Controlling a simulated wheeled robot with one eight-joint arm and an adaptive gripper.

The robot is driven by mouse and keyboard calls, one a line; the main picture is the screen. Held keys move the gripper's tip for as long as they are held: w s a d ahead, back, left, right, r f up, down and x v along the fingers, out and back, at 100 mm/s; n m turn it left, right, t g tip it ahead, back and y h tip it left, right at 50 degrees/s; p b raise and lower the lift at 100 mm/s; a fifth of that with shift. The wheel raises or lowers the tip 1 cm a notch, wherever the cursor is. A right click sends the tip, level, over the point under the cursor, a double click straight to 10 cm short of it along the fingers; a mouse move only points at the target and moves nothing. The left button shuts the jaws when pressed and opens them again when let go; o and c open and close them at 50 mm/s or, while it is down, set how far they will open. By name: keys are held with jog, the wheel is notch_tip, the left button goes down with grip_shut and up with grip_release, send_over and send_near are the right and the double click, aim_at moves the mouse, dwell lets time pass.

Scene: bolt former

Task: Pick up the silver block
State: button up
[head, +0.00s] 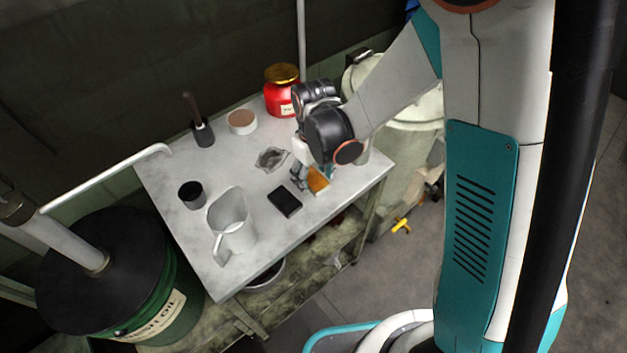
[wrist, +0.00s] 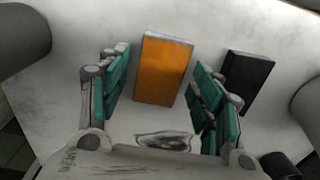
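A rectangular block (wrist: 162,68) with an orange upper face and silver-grey edges lies on the table; no fully silver block shows. The orange block also shows in the head view (head: 318,180), partly hidden by my gripper. My gripper (wrist: 160,75) is open, with one teal finger on each side of the block and a visible gap to each side. In the head view my gripper (head: 313,174) is low over the table's right part. Whether the fingertips reach down to the block's height is hard to tell.
A black block (head: 285,202) lies close by; it also shows right of the right finger in the wrist view (wrist: 247,78). A grey crumpled dish (head: 271,158), grey pitcher (head: 231,222), black cup (head: 192,195) and red jar (head: 281,92) stand on the table (head: 180,240).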

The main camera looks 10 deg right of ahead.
grip_shut()
jog(key=shift+r, duration=0.1)
